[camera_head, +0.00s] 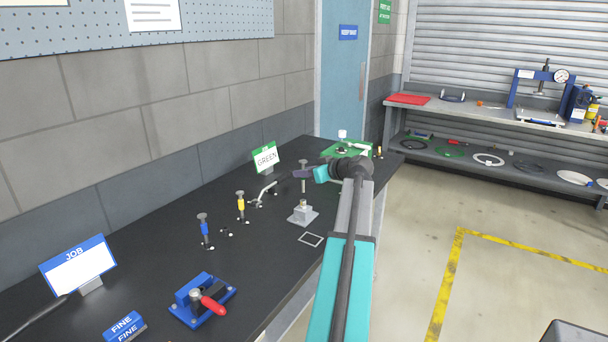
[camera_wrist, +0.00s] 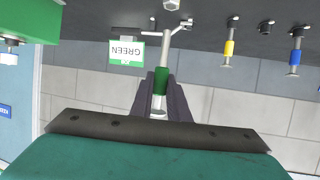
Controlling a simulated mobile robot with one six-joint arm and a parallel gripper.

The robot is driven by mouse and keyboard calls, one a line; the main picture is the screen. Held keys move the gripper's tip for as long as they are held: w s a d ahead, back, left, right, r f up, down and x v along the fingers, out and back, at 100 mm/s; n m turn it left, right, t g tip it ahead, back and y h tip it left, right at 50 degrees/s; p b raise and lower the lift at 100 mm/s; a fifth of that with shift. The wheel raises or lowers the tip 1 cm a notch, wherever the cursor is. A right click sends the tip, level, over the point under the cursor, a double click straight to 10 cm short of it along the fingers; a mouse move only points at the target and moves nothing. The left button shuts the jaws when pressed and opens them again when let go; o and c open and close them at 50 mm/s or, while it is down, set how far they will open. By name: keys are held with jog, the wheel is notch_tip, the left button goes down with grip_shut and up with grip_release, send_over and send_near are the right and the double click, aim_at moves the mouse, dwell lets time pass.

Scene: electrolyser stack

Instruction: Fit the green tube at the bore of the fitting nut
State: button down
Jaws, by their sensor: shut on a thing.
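My gripper (camera_head: 301,173) is shut on the green tube (camera_wrist: 160,81), a silver tube with a green band. In the wrist view its jaws (camera_wrist: 160,95) close on both sides of the band. In the head view the tube (camera_head: 304,186) hangs roughly upright above a grey block (camera_head: 303,217). A small metal cylinder on that block (camera_head: 303,204) looks like the fitting nut; its bore is too small to make out. The tube's lower end appears above it and apart, though the exact gap is unclear.
Yellow (camera_head: 240,206) and blue (camera_head: 204,230) banded tubes stand to the left. A blue clamp with red handle (camera_head: 203,300) stands in front. A white square outline (camera_head: 311,240) lies on bare bench.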

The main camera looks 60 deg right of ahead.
jog(key=shift+f+b, duration=1.05)
jog(key=shift+f, duration=0.15)
jog(key=shift+b, duration=1.25)
dwell(1.5)
jog(key=shift+f+b, duration=1.5)
dwell(0.5)
jog(key=c, duration=1.6)
grip_release()
jog(key=shift+s, duration=0.1)
jog(key=b+v, duration=0.1)
jog(key=v, duration=1.2)
jog(key=shift+s+a+r+b, duration=0.1)
jog(key=shift+s+r+b, duration=0.05)
jog(key=shift+s+b, duration=0.2)
